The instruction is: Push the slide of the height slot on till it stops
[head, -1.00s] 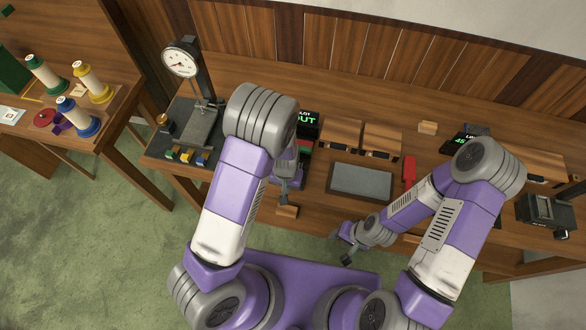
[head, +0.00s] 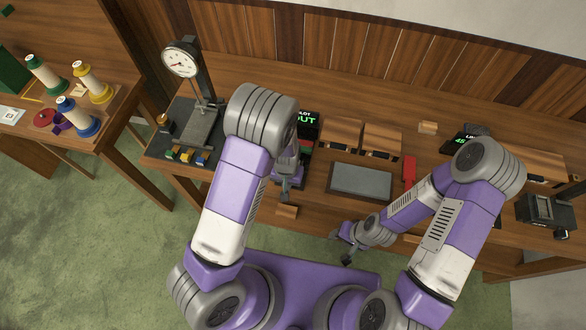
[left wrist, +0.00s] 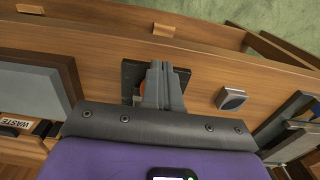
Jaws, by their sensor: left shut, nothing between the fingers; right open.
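The height slot shows in part in the head view as a dark unit with a green-lit display (head: 307,122) that ends in "OUT". My left arm hides most of it. My left gripper (head: 286,190) is shut and empty, pointing down at the near side of this unit. In the left wrist view my shut fingers (left wrist: 162,85) stand in front of a dark plate (left wrist: 131,75) with an orange part (left wrist: 143,88) beside them. The fingers hide much of it, and I cannot tell whether they touch it. My right gripper (head: 345,246) is open and empty near the bench's front edge.
A dial gauge stand (head: 182,62) is at the left. Wooden boxes (head: 340,134), a grey tray (head: 361,181) and a red piece (head: 409,170) lie to the right. A small wooden block (head: 287,212) lies near the front edge, close to my left gripper.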

